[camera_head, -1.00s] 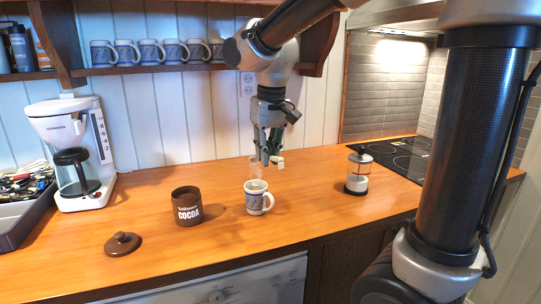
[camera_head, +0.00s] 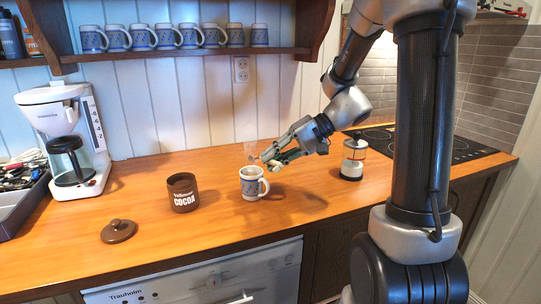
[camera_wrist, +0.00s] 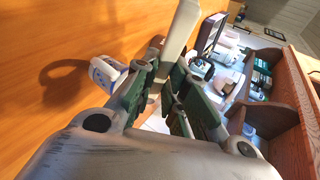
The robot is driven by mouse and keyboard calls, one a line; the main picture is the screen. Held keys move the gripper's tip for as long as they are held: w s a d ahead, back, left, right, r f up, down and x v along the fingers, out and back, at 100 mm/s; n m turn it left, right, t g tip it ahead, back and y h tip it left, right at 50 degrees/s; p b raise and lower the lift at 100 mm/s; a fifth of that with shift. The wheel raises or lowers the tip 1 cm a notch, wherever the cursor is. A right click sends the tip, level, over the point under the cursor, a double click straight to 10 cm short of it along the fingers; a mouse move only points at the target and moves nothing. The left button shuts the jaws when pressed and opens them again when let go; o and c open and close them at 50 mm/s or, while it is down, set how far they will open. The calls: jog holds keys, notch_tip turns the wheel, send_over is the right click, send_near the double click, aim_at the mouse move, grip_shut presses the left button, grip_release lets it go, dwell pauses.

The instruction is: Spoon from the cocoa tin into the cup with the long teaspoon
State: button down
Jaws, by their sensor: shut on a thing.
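The brown cocoa tin (camera_head: 183,193) stands open on the wooden counter, and its lid (camera_head: 118,231) lies in front of it to the left. The white and blue cup (camera_head: 254,183) stands upright to the right of the tin; faint steam shows above it. It also shows in the wrist view (camera_wrist: 104,74). My gripper (camera_head: 270,157) is tilted to point left, just above and behind the cup's right side. It is shut on a pale, long piece (camera_wrist: 178,35), which I take for the long teaspoon. Its far end leaves the wrist view, so I cannot make out the bowl or any load.
A white coffee machine (camera_head: 65,135) and a utensil tray (camera_head: 22,200) stand at the left. Mugs line the shelf (camera_head: 180,52) above.

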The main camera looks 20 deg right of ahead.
jog(key=r+n+h, duration=0.1)
jog(key=h, duration=0.1)
jog(key=a+r+n+h, duration=0.1)
jog(key=shift+s+r+h, duration=0.15)
jog(key=shift+r+h, duration=0.25)
jog(key=shift+r+n+h, duration=0.25)
jog(key=shift+n+h, duration=0.05)
jog(key=shift+h, duration=0.4)
dwell(1.3)
